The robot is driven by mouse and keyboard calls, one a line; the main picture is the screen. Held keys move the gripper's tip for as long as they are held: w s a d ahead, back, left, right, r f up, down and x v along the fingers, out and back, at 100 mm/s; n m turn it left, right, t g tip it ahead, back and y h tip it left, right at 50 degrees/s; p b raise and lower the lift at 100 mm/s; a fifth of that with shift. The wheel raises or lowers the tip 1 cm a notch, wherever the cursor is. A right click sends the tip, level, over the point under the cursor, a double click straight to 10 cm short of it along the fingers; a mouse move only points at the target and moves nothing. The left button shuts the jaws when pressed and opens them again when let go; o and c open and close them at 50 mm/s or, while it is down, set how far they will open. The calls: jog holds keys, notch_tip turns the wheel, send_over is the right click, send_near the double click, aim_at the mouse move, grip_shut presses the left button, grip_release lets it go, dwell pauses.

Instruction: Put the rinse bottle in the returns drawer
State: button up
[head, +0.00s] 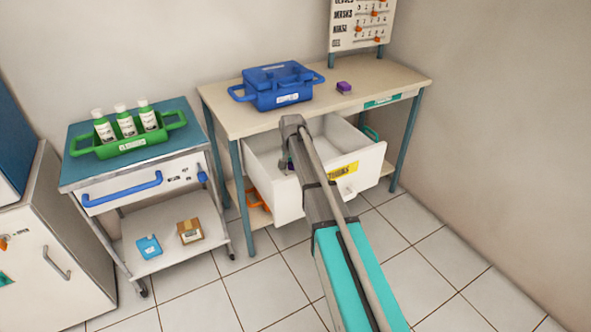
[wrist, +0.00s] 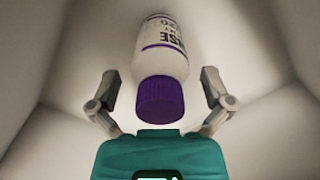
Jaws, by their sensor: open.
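The rinse bottle (wrist: 165,45), white with dark lettering and a purple cap (wrist: 160,98), lies on its side on the pale drawer floor in the wrist view. My gripper (wrist: 160,85) is open, with a finger on each side of the cap end and visible gaps between. The returns drawer (head: 368,165) is white, pulled out below the beige table, with a yellow label partly hidden by my arm. In the head view my gripper (head: 287,165) is down inside the drawer, and my arm hides most of the bottle.
A blue case (head: 275,88) and a small purple box (head: 344,88) stand on the table (head: 400,78). Left is a trolley with a green caddy (head: 125,148) of white bottles. The drawer walls (wrist: 40,125) stand close around my gripper.

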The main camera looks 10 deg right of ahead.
jog(key=shift+r, duration=0.15)
notch_tip(320, 180, up, 12)
jog(key=p, duration=1.2)
dwell(0.5)
jog(key=shift+s, duration=0.1)
jog(key=shift+s, duration=0.3)
jog(key=s+d+n, duration=0.1)
jog(key=s+n, duration=0.4)
jog(key=s, duration=2.3)
jog(key=shift+s+d, duration=0.15)
